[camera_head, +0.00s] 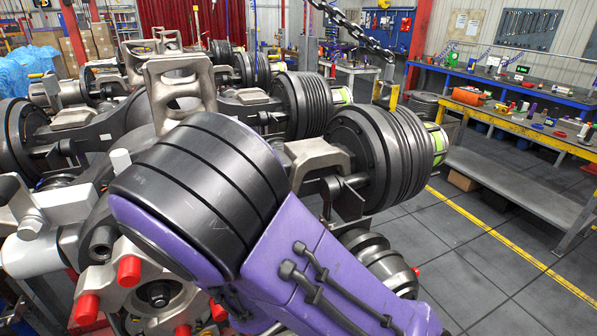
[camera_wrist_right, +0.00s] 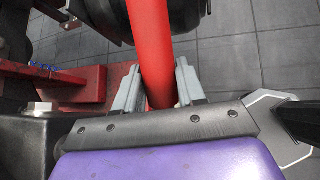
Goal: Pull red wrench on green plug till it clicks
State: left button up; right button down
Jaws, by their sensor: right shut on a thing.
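The red wrench shows in the right wrist view as a smooth red bar (camera_wrist_right: 152,45) running up from the gripper to the top edge. My right gripper (camera_wrist_right: 156,88) has one grey finger on each side of the bar and is shut on it. In the head view my purple and black arm covers the middle, and the wrench and right gripper are hidden behind it or out of frame. I cannot make out the green plug in either view. My left gripper is in neither view.
Axle assemblies with large ribbed black drums (camera_head: 375,155) fill the left and middle. Red-capped metal parts (camera_head: 130,270) are at lower left. A yellow-edged workbench (camera_head: 520,125) with small items stands at right. The tiled floor (camera_head: 480,255) there is clear.

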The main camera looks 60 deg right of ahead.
jog(key=shift+s, duration=0.4)
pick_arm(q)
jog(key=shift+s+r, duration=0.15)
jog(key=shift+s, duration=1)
pick_arm(e)
jog(key=w+d, duration=0.1)
jog(key=w, duration=0.1)
jog(key=w+d+r, duration=0.1)
jog(key=w, duration=0.1)
jog(key=shift+d, duration=0.4)
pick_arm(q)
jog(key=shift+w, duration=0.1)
pick_arm(e)
jog(key=shift+w, duration=0.15)
